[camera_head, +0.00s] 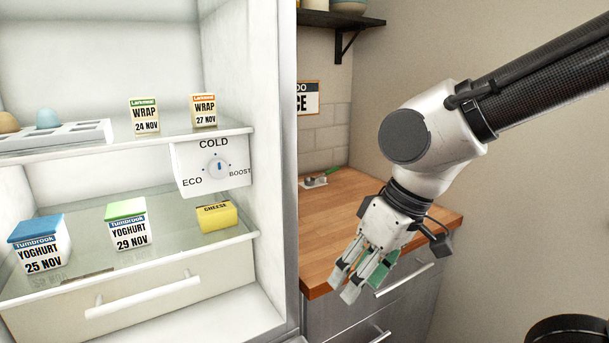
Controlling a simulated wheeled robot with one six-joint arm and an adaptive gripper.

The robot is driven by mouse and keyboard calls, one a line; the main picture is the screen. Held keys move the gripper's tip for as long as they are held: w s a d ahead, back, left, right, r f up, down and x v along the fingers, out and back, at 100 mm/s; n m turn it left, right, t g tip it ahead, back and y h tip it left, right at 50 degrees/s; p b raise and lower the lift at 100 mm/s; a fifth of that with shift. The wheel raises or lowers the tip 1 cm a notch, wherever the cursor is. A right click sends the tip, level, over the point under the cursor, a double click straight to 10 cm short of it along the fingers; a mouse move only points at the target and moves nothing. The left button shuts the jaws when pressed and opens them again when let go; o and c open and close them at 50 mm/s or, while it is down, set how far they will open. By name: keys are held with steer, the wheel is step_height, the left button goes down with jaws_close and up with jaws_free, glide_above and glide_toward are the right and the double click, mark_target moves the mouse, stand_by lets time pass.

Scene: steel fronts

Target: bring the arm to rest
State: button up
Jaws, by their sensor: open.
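My gripper (343,285) is at the end of my white and black arm, which reaches in from the upper right. It points down and to the left, in front of the wooden counter (330,215) and the grey drawers (410,295) below it. The jaws are open and I see nothing held between them. A green part shows at the fingers. The gripper is to the right of the open fridge (287,150), apart from its shelves.
The fridge holds two wraps (145,116) (203,110), an egg tray (60,137), two yoghurts (40,243) (128,224), cheese (217,216) and a dial (217,167). A small tray (314,182) lies on the counter. A shelf (335,20) hangs above. A dark round object (570,330) is at bottom right.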

steer(key=d+r+m+t+h, duration=0.1)
steer(key=d+r+m+h, duration=0.1)
steer(key=d, duration=1.1)
steer(key=d+r+m+t+h, duration=0.1)
steer(key=d+r+m, duration=0.4)
steer(key=d, duration=0.9)
steer(key=shift+m+t+h, duration=0.4)
steer(key=shift+m+t, duration=0.1)
steer(key=shift+t, duration=0.1)
steer(key=shift+s+d, duration=0.25)
steer(key=shift+d, duration=0.1)
steer(key=shift+c, duration=0.3)
